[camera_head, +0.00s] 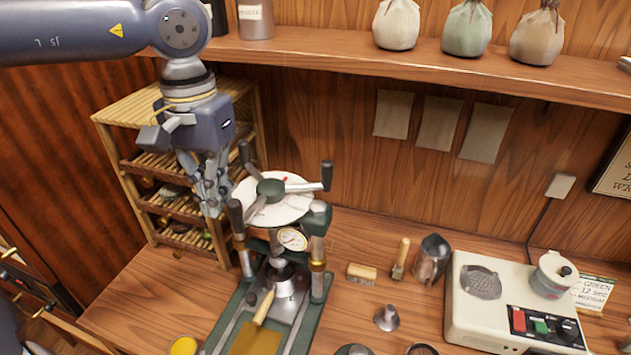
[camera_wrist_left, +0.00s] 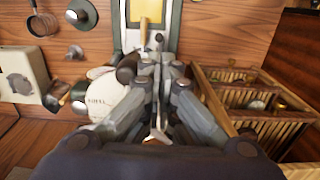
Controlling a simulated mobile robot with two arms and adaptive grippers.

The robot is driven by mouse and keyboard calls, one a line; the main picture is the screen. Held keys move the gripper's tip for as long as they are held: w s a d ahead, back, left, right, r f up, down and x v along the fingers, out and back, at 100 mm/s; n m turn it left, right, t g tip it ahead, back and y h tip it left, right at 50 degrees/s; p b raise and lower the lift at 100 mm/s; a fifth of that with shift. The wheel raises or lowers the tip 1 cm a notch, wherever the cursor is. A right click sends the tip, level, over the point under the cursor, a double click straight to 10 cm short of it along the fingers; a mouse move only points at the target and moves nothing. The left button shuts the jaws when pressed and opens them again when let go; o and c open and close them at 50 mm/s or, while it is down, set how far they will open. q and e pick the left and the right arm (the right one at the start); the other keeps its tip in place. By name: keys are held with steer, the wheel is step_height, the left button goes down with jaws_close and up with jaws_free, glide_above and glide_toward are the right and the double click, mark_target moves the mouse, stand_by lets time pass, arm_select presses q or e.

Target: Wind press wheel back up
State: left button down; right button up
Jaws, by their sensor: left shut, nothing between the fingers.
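The press (camera_head: 318,255) stands on the wooden counter, with a green frame, a small round gauge (camera_head: 292,239) and a brass-coloured plate at its base. Its wheel (camera_head: 298,187) on top has several dark-handled spokes over a white dial. My left gripper (camera_head: 212,208) is shut, pointing down at the left side of the wheel, close to a dark handle (camera_head: 236,214). In the left wrist view the fingers (camera_wrist_left: 157,128) are together in front of the white dial (camera_wrist_left: 108,97); whether they touch the handle I cannot tell. My right gripper is not in view.
A bamboo rack (camera_head: 150,170) stands close behind and left of my gripper. A shelf (camera_head: 420,65) with cloth bags runs above. A cream-coloured device (camera_head: 480,318), a brush (camera_head: 401,258) and a metal cup (camera_head: 432,260) are to the right. The front left counter is mostly clear.

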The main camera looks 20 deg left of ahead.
arm_select(q)
steer(key=shift+d, duration=0.45)
steer(key=shift+d, duration=0.3)
steer(key=shift+d, duration=1.7)
steer(key=shift+s, duration=0.1)
steer(key=d, duration=0.1)
steer(key=w+d, duration=0.1)
steer(key=d, duration=0.1)
steer(key=shift+d+b, duration=0.25)
steer(key=shift+b, duration=0.05)
steer(key=shift+s, duration=0.1)
